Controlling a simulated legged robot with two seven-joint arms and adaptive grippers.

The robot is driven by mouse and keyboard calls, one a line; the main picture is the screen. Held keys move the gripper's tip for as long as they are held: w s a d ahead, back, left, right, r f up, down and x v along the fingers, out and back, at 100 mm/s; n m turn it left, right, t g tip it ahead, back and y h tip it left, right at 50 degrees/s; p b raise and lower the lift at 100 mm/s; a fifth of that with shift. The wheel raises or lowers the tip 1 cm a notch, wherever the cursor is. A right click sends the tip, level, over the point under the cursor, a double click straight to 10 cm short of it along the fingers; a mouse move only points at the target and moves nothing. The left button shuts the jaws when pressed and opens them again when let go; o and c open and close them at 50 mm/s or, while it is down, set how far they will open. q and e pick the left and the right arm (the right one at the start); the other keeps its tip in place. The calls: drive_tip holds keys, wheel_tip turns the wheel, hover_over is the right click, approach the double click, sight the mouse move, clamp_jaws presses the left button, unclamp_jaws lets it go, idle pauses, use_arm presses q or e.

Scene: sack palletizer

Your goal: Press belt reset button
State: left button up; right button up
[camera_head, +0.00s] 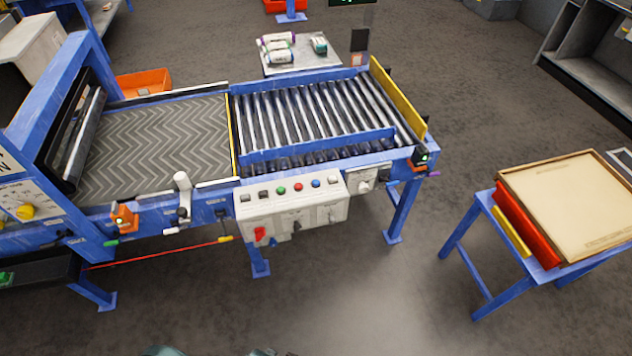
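A white control box (291,206) hangs on the front side of the blue conveyor frame. Its sloping top carries a row of small buttons: a green button (281,190), a red button (298,187) and a blue button (316,183), with dark-framed switches at both ends. Its front face has a red switch (260,234) and other small controls. The labels are too small to read, so I cannot tell which button is the belt reset. Neither gripper can be made out; only small dark slivers show at the bottom edge.
The chevron belt (155,145) and roller section (310,115) are empty of sacks. A yellow guard (398,98) stands at the right end. A red pull cord (160,254) runs below the belt. A blue stand (482,222) holds a board at right. The floor in front is clear.

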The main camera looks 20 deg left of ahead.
use_arm(q)
clamp_jaws()
idle(0.8)
drive_tip(key=shift+d, duration=0.1)
